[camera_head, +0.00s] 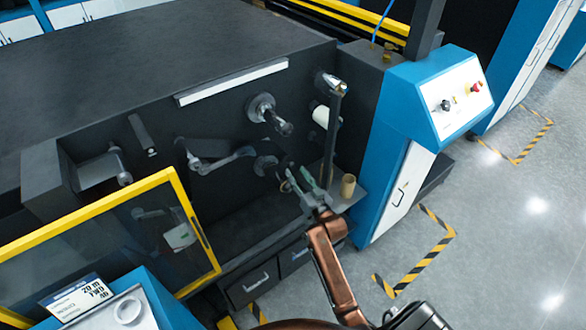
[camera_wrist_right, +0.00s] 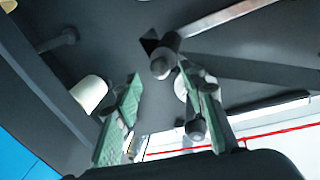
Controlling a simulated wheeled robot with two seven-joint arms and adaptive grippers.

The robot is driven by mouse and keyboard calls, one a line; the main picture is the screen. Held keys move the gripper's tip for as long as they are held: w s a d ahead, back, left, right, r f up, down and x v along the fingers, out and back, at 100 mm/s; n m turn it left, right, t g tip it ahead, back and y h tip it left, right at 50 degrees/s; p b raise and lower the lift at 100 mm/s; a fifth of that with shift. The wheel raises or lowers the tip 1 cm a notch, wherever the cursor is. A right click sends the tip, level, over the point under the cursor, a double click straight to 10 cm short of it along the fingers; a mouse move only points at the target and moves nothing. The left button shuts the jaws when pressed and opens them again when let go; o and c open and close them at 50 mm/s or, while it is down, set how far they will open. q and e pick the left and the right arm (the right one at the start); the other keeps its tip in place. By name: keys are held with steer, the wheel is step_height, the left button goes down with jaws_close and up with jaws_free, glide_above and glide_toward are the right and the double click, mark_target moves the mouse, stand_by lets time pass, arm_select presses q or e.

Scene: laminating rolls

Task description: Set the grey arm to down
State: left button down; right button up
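My right gripper (camera_head: 301,180) is at the end of the copper-coloured arm, low in front of the dark machine face. Its two green-padded fingers stand apart in the right wrist view (camera_wrist_right: 163,112), with nothing held between them. A grey arm (camera_head: 226,159) with rounded ends lies nearly level on the machine face, left of the gripper. A longer dark upright bar (camera_head: 333,135) stands just right of the gripper; I cannot tell for sure which one the task names. In the wrist view, a round-ended grey knob (camera_wrist_right: 163,64) shows beyond the fingers. My left gripper is not in view.
A white roll (camera_head: 321,116) and a dark spindle (camera_head: 270,114) stick out of the machine face above the gripper. A brown cardboard core (camera_head: 348,185) stands on the ledge beside it. A yellow-framed clear guard (camera_head: 190,222) is at left; a blue control cabinet (camera_head: 400,105) at right.

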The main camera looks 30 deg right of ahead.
mark_target(293, 166)
steer(key=shift+w+d, duration=0.15)
steer(key=shift+w, duration=0.85)
steer(key=shift+w+d, duration=0.1)
steer(key=shift+w, duration=0.9)
steer(key=shift+c, duration=0.4)
jaws_close()
steer(key=shift+f, duration=0.15)
